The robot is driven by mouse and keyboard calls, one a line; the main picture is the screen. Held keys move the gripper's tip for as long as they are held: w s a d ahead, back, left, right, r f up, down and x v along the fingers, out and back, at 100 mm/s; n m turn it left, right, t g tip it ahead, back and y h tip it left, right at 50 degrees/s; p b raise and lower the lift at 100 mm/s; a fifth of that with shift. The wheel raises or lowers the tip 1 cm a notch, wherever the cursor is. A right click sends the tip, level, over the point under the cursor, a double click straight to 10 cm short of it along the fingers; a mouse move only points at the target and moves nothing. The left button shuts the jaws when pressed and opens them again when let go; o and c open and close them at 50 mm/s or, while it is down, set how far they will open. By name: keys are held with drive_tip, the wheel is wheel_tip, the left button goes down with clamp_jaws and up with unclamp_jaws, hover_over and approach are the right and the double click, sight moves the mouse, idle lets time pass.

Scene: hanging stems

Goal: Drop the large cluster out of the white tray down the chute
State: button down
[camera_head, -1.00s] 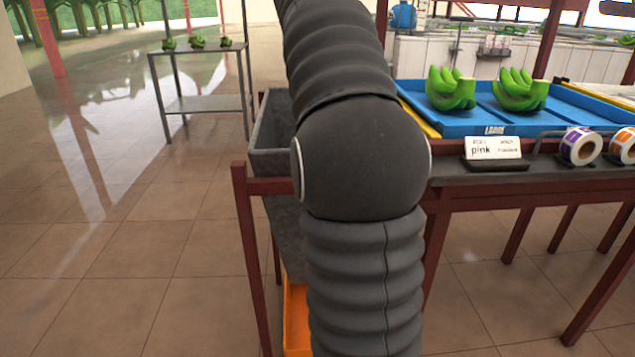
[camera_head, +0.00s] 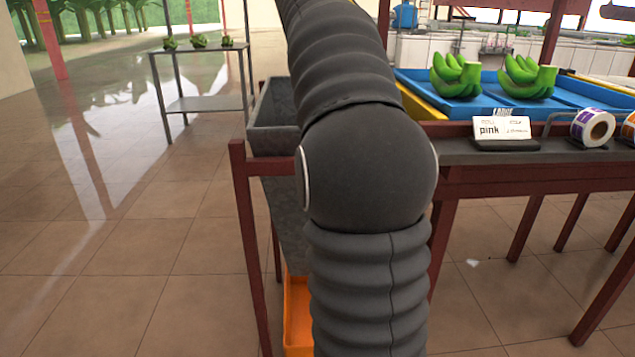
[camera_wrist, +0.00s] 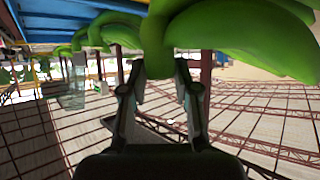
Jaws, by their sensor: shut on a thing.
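In the wrist view a green banana cluster (camera_wrist: 235,38) fills the top, large and close. My gripper (camera_wrist: 160,70) is shut on its underside as seen there, with both fingers against the green. In the head view my arm hides the gripper and the held cluster. The grey metal chute (camera_head: 273,138) stands just left of my arm, partly covered by it. An orange crate (camera_head: 297,318) is on the floor below the chute. I cannot make out the white tray for certain.
A blue tray (camera_head: 478,111) marked LARGE holds two green clusters (camera_head: 456,77) to the right. A card reading pink (camera_head: 501,127) and a label roll (camera_head: 592,127) stand on the dark red table's front edge. A metal rack (camera_head: 204,104) stands back left. The left floor is clear.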

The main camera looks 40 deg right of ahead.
drive_tip(key=shift+r, duration=0.15)
drive_tip(key=c, duration=0.8)
unclamp_jaws()
drive_tip(key=shift+f, duration=0.2)
drive_tip(key=v, duration=1.2)
drive_tip(key=shift+a, duration=0.15)
